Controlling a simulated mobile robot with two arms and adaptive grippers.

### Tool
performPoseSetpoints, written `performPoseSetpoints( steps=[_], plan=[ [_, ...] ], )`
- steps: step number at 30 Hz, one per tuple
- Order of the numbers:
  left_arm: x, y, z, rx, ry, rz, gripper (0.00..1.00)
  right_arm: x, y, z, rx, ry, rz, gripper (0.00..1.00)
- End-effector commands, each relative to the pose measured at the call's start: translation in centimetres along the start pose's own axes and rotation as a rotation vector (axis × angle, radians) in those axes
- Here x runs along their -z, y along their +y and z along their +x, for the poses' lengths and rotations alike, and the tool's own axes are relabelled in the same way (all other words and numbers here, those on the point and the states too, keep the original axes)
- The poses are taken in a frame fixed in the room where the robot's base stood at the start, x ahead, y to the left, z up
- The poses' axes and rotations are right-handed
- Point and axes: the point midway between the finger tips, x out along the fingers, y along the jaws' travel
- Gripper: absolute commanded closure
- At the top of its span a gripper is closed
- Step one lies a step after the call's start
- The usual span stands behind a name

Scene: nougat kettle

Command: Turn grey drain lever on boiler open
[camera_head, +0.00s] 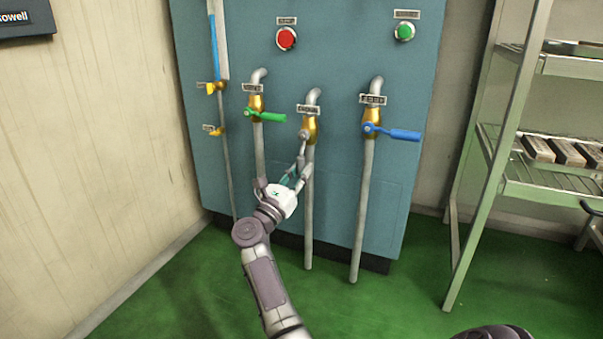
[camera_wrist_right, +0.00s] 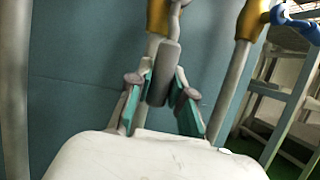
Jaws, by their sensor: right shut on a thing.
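The blue boiler panel (camera_head: 335,60) carries several pipes with gold valves. The grey drain lever (camera_head: 303,138) is on the middle valve (camera_head: 310,124), between the green and blue levers. It hangs down along its pipe. In the right wrist view the grey lever (camera_wrist_right: 164,72) lies between the teal finger pads. My right gripper (camera_head: 300,164) is shut on it from below; the wrist view shows the gripper (camera_wrist_right: 160,95) with a finger on each side of the handle. My left gripper is not in view.
A green lever (camera_head: 268,116) sticks out to the right on the valve at left. A blue lever (camera_head: 402,134) sticks out on the valve at right. A metal shelf rack (camera_head: 533,190) stands at the right. The green floor (camera_head: 400,300) in front is mostly clear.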

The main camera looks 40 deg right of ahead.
Motion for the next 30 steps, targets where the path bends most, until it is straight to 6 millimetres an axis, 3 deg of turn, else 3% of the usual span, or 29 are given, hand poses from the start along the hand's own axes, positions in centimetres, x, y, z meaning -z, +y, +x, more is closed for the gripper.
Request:
performPoseSetpoints(
  steps=[6, 7, 11, 22, 30],
  plan=[
    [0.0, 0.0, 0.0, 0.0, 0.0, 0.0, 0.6, 0.1, 0.1, -0.2, -0.004, 0.004, 0.005, 1.0],
    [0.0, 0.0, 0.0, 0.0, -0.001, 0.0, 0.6, 0.1, 0.1, -0.2, -0.004, 0.004, 0.005, 0.75],
    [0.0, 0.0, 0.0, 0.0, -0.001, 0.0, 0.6, 0.1, 0.1, -0.1, -0.003, 0.003, 0.004, 0.54],
    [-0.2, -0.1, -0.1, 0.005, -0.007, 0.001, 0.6, -0.5, 0.1, 0.2, 0.0, 0.001, 0.003, 0.54],
    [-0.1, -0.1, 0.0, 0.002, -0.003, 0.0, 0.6, -4.8, 0.1, 1.9, 0.001, 0.001, 0.009, 0.54]
  ],
)
